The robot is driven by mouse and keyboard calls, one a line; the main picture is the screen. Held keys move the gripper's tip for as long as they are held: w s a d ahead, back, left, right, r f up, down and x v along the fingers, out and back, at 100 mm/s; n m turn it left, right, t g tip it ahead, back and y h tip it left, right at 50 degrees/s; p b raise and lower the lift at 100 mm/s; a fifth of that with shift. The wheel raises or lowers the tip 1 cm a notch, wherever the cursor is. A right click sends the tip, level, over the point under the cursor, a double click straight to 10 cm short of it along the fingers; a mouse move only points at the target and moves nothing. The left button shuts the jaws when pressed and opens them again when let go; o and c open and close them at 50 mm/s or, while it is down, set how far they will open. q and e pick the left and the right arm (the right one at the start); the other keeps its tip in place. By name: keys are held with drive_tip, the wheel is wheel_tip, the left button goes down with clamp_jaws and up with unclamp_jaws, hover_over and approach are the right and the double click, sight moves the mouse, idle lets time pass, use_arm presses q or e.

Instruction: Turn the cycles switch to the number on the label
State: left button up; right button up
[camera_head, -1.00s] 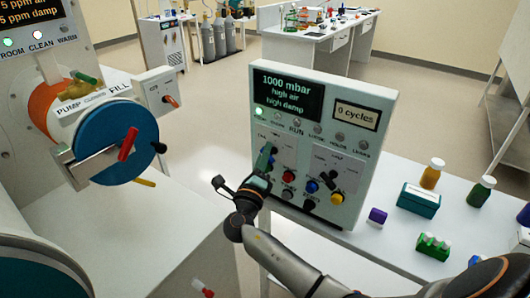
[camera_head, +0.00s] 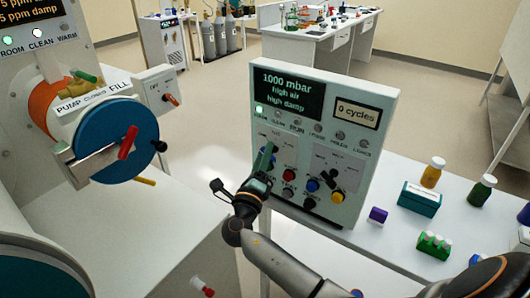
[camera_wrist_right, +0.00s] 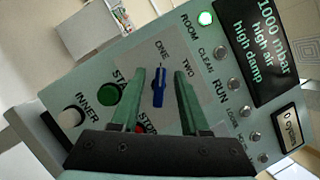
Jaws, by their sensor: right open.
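The green-grey control panel (camera_head: 345,130) stands on the white bench with a display reading 1000 mbar, high air, high damp. A smaller display on it reads 0 cycles (camera_head: 357,115). In the right wrist view a blue lever switch (camera_wrist_right: 159,87) sits on a pale plate marked ONE and TWO; any further marks are hidden. My right gripper (camera_wrist_right: 160,74) is open, its green fingers on either side of this switch; contact cannot be told. In the head view the gripper (camera_head: 264,163) covers the switch. No label with a target number is readable. My left gripper is out of view.
Red, blue and yellow buttons and a black lever switch (camera_head: 323,178) are close by on the panel. A teal box (camera_head: 419,200) and bottles stand on the bench to the right. A blue round port door (camera_head: 130,140) is at left.

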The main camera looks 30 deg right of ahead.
drive_tip(key=b+v, duration=0.1)
drive_tip(key=v, duration=1)
drive_tip(key=shift+f, duration=0.1)
drive_tip(key=s+a+f+m+g+y, duration=0.1)
drive_tip(key=s+f+m+y, duration=0.2)
drive_tip(key=f, duration=0.4)
drive_tip(key=s+f+m+g+y, duration=0.1)
drive_tip(key=f+m+y, duration=0.2)
drive_tip(key=f+m, duration=0.3)
drive_tip(key=s+a+f+m+g+y, duration=0.1)
drive_tip(key=s+f+m+y, duration=0.2)
drive_tip(key=f, duration=0.5)
drive_tip(key=s+a+f+m+y, duration=0.2)
drive_tip(key=s+m+y, duration=0.1)
drive_tip(key=m, duration=0.5)
drive_tip(key=s+a+f+m+y, duration=0.2)
drive_tip(key=s+m, duration=0.3)
drive_tip(key=m, duration=0.3)
drive_tip(key=s+a+f+m+g+y, duration=0.1)
drive_tip(key=s+a+f+m+y, duration=0.1)
drive_tip(key=s+m, duration=0.3)
drive_tip(key=m+y, duration=0.1)
drive_tip(key=m, duration=0.1)
drive_tip(key=shift+a+f+m+y, duration=0.3)
drive_tip(key=shift+f+m+y, duration=0.05)
drive_tip(key=shift+m+y, duration=0.05)
